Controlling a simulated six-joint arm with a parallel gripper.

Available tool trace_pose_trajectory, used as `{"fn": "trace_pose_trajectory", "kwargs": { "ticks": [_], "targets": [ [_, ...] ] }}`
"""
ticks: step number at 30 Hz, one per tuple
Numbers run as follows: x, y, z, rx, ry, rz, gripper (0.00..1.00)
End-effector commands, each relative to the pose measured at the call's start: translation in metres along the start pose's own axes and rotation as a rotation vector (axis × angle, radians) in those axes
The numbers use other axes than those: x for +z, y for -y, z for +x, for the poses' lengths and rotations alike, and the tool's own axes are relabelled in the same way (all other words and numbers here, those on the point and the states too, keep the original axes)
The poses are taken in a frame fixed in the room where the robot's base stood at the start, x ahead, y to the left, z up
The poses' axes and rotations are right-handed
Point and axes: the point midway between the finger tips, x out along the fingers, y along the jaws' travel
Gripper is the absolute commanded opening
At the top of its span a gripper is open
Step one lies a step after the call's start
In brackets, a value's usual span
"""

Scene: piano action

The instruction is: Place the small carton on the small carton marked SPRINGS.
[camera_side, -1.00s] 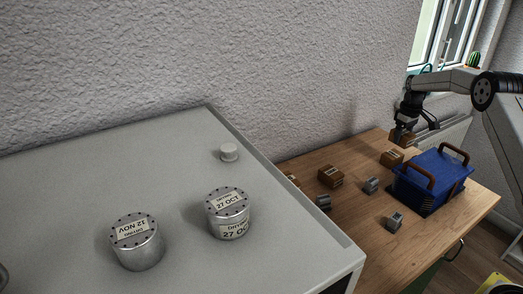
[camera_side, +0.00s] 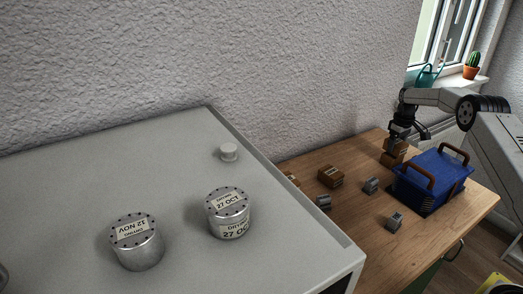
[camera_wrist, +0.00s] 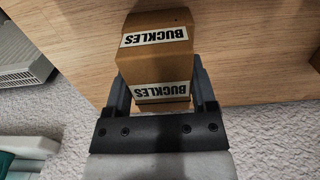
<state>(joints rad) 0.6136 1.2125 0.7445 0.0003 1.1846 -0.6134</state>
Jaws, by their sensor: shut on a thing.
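My gripper (camera_side: 402,135) is shut on a small brown carton (camera_side: 397,146), which also shows between the fingers in the wrist view (camera_wrist: 155,62). Two of its faces read BUCKLES there. In the side view another small brown carton (camera_side: 390,160) stands on the wooden table directly below the held one. The two look stacked, but I cannot tell whether they touch. The lower carton's marking is too small to read in the side view, and the held carton hides it in the wrist view.
A blue box with brown handles (camera_side: 440,172) stands close to the right of the cartons. Another brown carton (camera_side: 330,177) and several small grey blocks lie left and in front. A grey cabinet top with tins (camera_side: 228,212) fills the left.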

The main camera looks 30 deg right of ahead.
Motion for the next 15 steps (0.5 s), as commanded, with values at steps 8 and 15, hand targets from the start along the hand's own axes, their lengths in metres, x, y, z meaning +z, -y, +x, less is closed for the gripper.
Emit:
{"fn": "trace_pose_trajectory", "kwargs": {
  "ticks": [8, 15],
  "targets": [
    [0.0001, 0.0000, 0.0083, 0.001, -0.001, 0.000, 0.14],
    [0.0001, 0.0000, 0.0106, 0.001, -0.001, 0.000, 0.14]
  ]
}}
